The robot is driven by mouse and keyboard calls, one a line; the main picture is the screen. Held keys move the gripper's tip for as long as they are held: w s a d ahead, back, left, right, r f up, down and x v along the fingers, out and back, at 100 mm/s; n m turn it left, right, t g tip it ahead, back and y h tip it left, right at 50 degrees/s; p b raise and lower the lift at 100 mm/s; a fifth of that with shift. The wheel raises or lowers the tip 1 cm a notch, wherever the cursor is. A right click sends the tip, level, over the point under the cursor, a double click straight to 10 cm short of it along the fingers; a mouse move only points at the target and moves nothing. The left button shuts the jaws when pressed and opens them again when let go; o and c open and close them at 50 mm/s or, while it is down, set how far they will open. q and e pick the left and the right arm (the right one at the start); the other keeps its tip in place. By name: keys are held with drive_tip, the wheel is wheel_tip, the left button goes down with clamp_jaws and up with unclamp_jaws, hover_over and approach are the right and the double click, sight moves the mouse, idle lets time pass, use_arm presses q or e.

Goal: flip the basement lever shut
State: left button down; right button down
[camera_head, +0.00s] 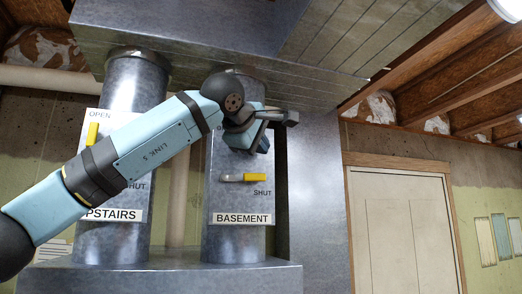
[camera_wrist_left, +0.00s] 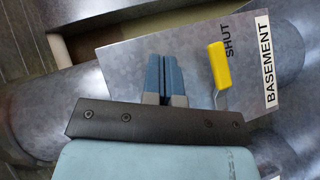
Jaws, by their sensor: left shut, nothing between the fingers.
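The basement lever has a yellow handle (camera_head: 256,177) on a thin metal stem. In the head view it lies level, pointing right, just above the word SHUT on the BASEMENT plate. The handle also shows in the left wrist view (camera_wrist_left: 219,65), beside the SHUT label. My left gripper (camera_head: 263,144) is in front of the upper part of this plate, above the handle, and hides the plate's top label. In the wrist view its two blue fingers (camera_wrist_left: 164,76) are together with nothing between them, apart from the handle. My right gripper is in neither view.
The UPSTAIRS duct (camera_head: 122,240) stands to the left, its yellow lever handle (camera_head: 93,134) upright by OPEN, with my left arm crossing in front. A metal duct box (camera_head: 190,22) hangs above. A pale door (camera_head: 405,235) is at the right.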

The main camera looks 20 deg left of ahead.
use_arm(q)
drive_tip(key=s+d+r+b, duration=0.2)
drive_tip(key=s+d+r, duration=0.2)
drive_tip(key=r, duration=0.3)
drive_tip(key=shift+s, duration=0.9)
drive_tip(key=shift+s+a, duration=0.1)
